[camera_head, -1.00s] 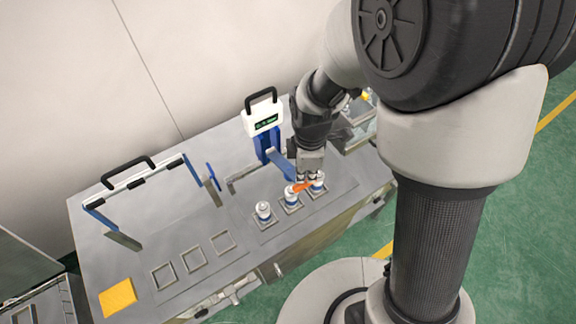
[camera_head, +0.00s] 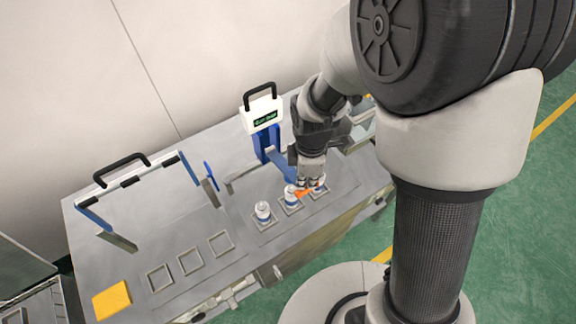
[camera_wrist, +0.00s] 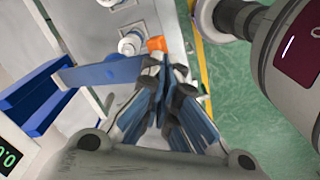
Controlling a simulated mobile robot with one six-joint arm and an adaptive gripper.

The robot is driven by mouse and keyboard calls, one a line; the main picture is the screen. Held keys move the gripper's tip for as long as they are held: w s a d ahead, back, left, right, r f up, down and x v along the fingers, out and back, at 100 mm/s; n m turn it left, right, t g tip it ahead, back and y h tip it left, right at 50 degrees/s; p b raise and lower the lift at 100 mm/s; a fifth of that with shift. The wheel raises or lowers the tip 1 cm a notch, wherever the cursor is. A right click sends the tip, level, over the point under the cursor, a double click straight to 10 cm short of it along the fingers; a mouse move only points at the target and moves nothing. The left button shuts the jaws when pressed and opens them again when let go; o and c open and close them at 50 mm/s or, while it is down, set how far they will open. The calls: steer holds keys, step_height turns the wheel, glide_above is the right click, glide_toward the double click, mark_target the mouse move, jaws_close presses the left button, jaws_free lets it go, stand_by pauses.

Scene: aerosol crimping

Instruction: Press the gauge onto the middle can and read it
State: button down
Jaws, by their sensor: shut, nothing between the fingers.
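Three small white cans stand in a row of square holders: the left can (camera_head: 263,211), the middle can (camera_head: 290,201) and the right can (camera_head: 320,187). An orange piece (camera_head: 304,193) lies across the space between the middle and right cans; it also shows just beyond my fingertips in the wrist view (camera_wrist: 156,44). My gripper (camera_head: 308,182) points down above it with its fingers together. I cannot tell whether the orange piece touches the middle can. A white display unit (camera_head: 264,116) on a blue stand is behind; its reading is partly cut off in the wrist view (camera_wrist: 8,160).
A blue arm (camera_wrist: 105,72) reaches from the stand towards my fingers. Empty square holders (camera_head: 190,261) and a yellow block (camera_head: 112,300) are on the left of the grey bench. A blue-and-white frame with a black handle (camera_head: 121,167) stands at the back left.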

step_height(320, 180, down, 7)
steer(key=s+b, duration=0.1)
steer(key=b, duration=0.4)
steer(key=shift+s+d+b, duration=0.2)
steer(key=shift+d+b, duration=0.2)
steer(key=shift+d, duration=0.05)
stand_by(0.3)
steer(key=shift+f, duration=0.1)
stand_by(0.4)
step_height(320, 180, up, 14)
steer(key=w+a+p, duration=0.1)
steer(key=p, duration=1)
steer(key=shift+w+r, duration=0.2)
steer(key=shift+w, duration=0.2)
steer(key=s+d+m+t+b, duration=0.4)
steer(key=s+d+m+b, duration=0.6)
steer(key=m+b, duration=0.8)
steer(key=s+b, duration=0.2)
steer(key=s, duration=0.1)
steer(key=shift+s+d+m+t+b, duration=0.3)
steer(key=shift+d+m, duration=0.05)
steer(key=shift+m, duration=0.05)
